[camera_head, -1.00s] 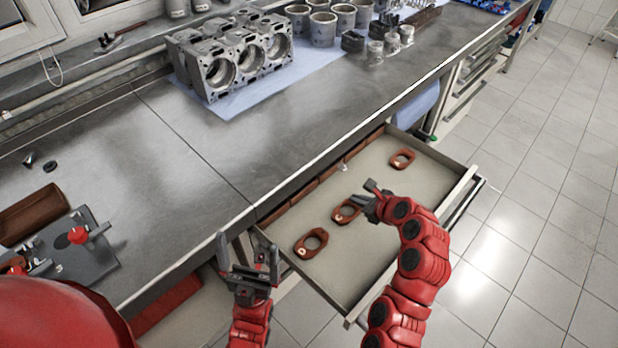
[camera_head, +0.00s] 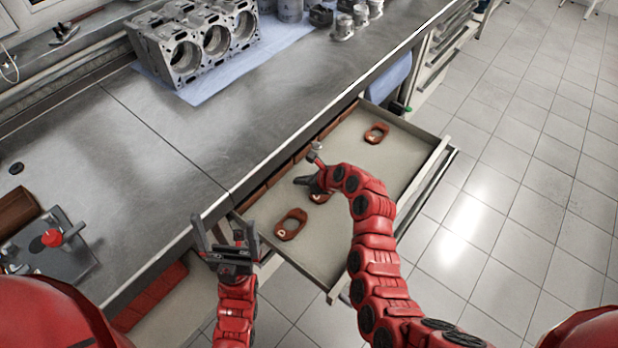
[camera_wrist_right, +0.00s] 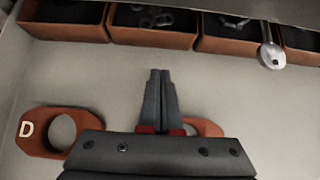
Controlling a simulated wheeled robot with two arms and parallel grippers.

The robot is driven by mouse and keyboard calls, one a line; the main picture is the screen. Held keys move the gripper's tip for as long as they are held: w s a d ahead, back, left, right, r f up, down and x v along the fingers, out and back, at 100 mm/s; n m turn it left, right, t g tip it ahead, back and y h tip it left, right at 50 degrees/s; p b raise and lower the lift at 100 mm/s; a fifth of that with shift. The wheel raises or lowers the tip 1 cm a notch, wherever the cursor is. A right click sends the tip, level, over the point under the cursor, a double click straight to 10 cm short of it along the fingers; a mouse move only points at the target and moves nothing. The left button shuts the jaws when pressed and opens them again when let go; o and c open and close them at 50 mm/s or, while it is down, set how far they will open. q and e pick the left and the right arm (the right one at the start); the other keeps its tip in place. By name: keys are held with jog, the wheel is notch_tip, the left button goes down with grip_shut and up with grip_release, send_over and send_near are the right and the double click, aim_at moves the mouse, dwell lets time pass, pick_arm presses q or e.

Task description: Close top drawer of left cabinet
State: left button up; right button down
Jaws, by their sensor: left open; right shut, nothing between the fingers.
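The open drawer (camera_head: 408,163) sticks out from under the workbench, its front panel (camera_head: 440,165) and handle bar to the right over the floor. Brown ring-like parts lie inside: one near (camera_head: 291,224), one far (camera_head: 376,133), and a middle one (camera_head: 319,198) partly hidden by my right gripper. My right gripper (camera_head: 303,181) is shut and empty inside the drawer area, towards its back. The right wrist view shows its fingers (camera_wrist_right: 158,75) together, pointing at the bins; contact is unclear. My left gripper (camera_head: 225,232) is open and empty beside the drawer's near back corner.
Brown bins (camera_wrist_right: 152,28) line the drawer's back, with a silver round-headed piece (camera_wrist_right: 271,55) at their edge. The workbench (camera_head: 150,150) carries an engine block (camera_head: 197,45) on blue cloth. Tiled floor (camera_head: 510,200) is clear to the right.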

aim_at(281, 166)
jog(key=shift+w+a+r, duration=0.15)
jog(key=shift+w+a, duration=0.75)
jog(key=shift+a, duration=0.3)
jog(key=shift+w+a+p, duration=0.1)
jog(key=shift+a+p, duration=0.15)
jog(key=shift+p, duration=0.05)
jog(key=shift+w, duration=0.1)
jog(key=shift+a, duration=0.1)
jog(key=shift+w+a, duration=0.1)
jog(key=shift+w, duration=0.1)
jog(key=shift+w+a, duration=0.75)
jog(key=shift+a, duration=0.35)
jog(key=shift+w+a, duration=0.45)
jog(key=shift+a, duration=0.2)
jog(key=shift+d+p, duration=0.1)
jog(key=shift+p, duration=0.2)
